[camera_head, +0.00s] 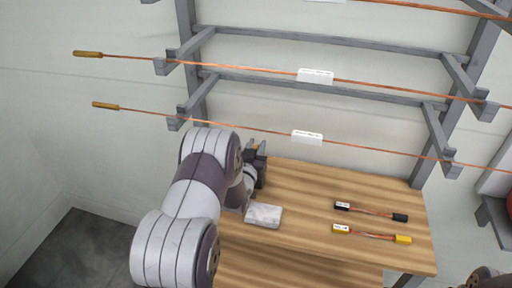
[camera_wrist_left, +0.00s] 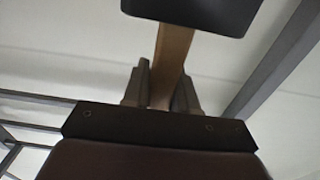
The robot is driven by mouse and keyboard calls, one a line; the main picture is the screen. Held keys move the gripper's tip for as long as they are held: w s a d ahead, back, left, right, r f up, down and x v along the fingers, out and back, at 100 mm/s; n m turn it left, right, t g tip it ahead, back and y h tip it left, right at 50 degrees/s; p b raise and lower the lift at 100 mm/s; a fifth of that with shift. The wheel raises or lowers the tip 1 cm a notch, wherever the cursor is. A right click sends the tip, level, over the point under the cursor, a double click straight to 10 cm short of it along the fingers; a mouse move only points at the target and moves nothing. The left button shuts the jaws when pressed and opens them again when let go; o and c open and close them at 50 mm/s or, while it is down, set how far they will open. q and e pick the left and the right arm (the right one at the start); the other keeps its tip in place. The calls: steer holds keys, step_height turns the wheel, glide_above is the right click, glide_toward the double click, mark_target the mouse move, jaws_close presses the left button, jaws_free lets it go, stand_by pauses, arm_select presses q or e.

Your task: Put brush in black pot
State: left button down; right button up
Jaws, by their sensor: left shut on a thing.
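In the left wrist view, my left gripper (camera_wrist_left: 162,90) is shut on the wooden handle of the brush (camera_wrist_left: 174,58). The brush's wide black end (camera_wrist_left: 190,12) is cut off by the top edge of that view. In the head view, my left gripper (camera_head: 259,165) is at the back left edge of the wooden table, beside the wall. The brush cannot be made out there. I cannot make out a black pot in either view. My right gripper is not in view.
On the wooden table (camera_head: 310,190) lie a grey-white block (camera_head: 263,215), a black-ended copper piece (camera_head: 370,212) and a yellow-ended one (camera_head: 372,234). Behind it, a grey rack (camera_head: 320,88) holds long copper rods with white labels. The table's middle is clear.

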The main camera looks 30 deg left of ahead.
arm_select(q)
steer(key=c, duration=0.9)
jaws_free()
steer(key=shift+w+f, duration=0.1)
